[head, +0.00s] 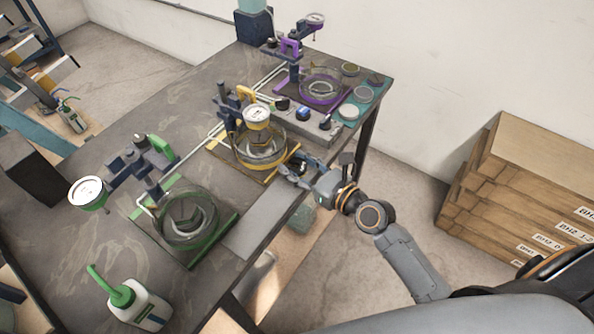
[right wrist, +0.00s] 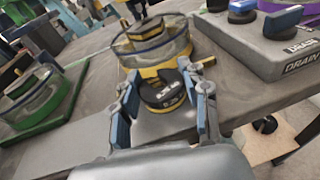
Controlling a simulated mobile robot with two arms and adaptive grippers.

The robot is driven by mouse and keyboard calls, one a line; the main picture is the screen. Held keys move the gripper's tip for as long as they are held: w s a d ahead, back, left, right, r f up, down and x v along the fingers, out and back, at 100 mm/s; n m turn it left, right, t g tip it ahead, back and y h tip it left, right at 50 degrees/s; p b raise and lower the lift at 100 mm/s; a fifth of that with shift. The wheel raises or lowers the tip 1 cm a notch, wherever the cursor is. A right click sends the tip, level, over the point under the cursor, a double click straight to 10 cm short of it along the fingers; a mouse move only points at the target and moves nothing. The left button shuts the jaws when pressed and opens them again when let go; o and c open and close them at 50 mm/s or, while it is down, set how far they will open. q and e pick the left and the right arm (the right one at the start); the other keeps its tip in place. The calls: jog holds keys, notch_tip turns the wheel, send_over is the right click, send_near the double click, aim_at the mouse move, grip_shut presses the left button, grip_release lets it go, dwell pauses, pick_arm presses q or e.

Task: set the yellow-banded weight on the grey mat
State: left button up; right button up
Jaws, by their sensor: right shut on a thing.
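The yellow-banded weight (right wrist: 162,97), dark with a yellow band, sits between the fingers of my right gripper (right wrist: 164,103) in the right wrist view. The gripper is shut on it. In the head view my right gripper (head: 292,171) is at the table's right edge, beside the yellow station, and the weight is hard to make out. The grey mat (head: 256,236) lies flat on the table's front edge, between the green and yellow stations. It also shows below the weight in the right wrist view (right wrist: 150,128). I cannot tell whether the weight touches anything. My left gripper is not in view.
The yellow station's glass bowl (head: 259,147) is close to the right gripper. The green station (head: 188,221), with a lever and gauge, stands nearer. The purple station (head: 321,90) and a drain switch box (head: 313,123) are farther back.

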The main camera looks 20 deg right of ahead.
jog(key=shift+d+f, duration=0.1)
jog(key=shift+f, duration=0.7)
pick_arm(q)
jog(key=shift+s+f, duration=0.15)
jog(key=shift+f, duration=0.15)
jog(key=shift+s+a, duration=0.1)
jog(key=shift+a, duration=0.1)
pick_arm(e)
jog(key=shift+f, duration=0.15)
jog(key=o, duration=1.4)
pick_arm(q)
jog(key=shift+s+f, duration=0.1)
